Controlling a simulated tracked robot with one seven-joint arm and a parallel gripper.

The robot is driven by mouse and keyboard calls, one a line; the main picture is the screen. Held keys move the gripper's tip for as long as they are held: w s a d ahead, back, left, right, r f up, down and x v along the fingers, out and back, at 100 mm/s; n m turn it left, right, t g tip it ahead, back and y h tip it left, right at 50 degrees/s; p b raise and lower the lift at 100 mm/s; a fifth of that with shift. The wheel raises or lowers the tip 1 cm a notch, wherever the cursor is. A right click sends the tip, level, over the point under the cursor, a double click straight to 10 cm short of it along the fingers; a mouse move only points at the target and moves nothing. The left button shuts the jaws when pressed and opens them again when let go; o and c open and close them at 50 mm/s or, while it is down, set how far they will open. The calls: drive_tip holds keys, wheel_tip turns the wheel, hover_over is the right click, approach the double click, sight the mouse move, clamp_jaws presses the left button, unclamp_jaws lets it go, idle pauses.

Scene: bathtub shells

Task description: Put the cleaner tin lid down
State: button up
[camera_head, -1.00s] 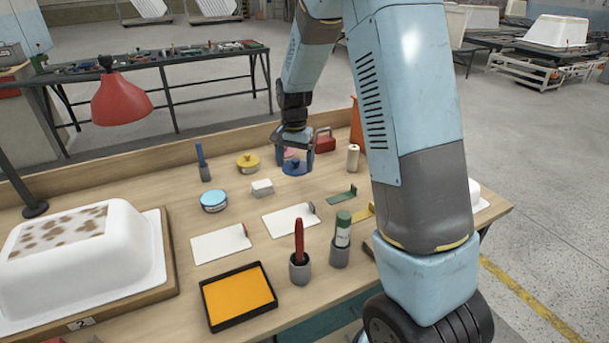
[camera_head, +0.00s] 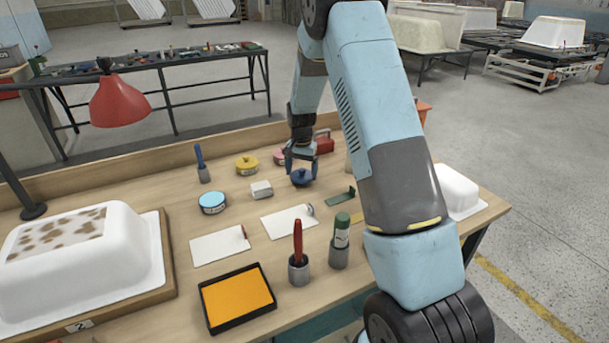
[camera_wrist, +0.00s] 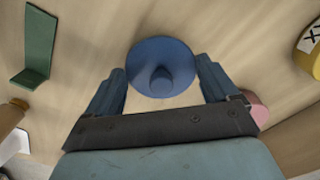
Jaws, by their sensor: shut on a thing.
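The cleaner tin lid, dark blue and round with a central knob (camera_head: 301,178), is in my gripper (camera_head: 301,168) toward the back of the workbench. In the wrist view the lid (camera_wrist: 161,68) lies between the two fingertips (camera_wrist: 161,85), which are shut on its sides. The lid looks level and low over bare wood; I cannot tell if it touches the bench. An open tin with light blue contents (camera_head: 212,202) stands to its left, apart from it.
A yellow tin (camera_head: 247,165) and a pink tin (camera_head: 280,157) stand behind and left of the lid. A green bracket (camera_head: 341,197) lies to the front right. A white block (camera_head: 261,189) and white sheets (camera_head: 219,245) lie nearby. A red box (camera_head: 324,141) is behind.

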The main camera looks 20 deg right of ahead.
wheel_tip(320, 180, down, 2)
drive_tip(key=o, duration=0.8)
drive_tip(key=shift+r, duration=0.15)
